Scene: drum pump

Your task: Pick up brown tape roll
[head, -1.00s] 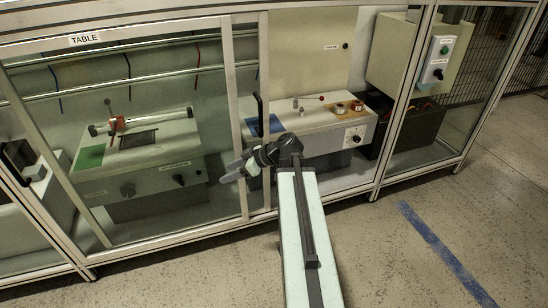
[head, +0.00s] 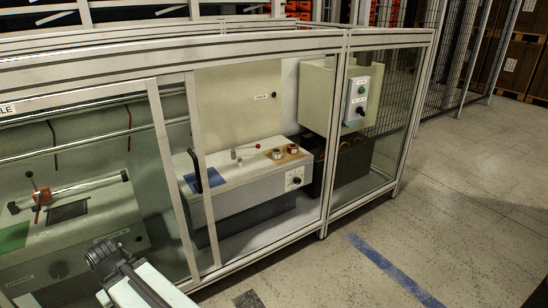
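Two small tape rolls sit side by side on a brown patch at the right end of a light grey bench unit (head: 235,180), inside the framed enclosure. The left roll (head: 278,153) looks pale with a reddish-brown side. The right roll (head: 293,149) looks brownish. They are too small to tell for sure which is the brown one. My gripper (head: 103,256) is at the lower left, outside the enclosure and well away from the rolls. Its fingers cannot be made out clearly, and nothing is seen held in it.
Enclosure posts and a black door handle (head: 195,171) stand left of the rolls. A control box (head: 357,96) hangs behind right. Another bench unit (head: 85,232) is at left. Open floor with a blue line (head: 395,270) lies right.

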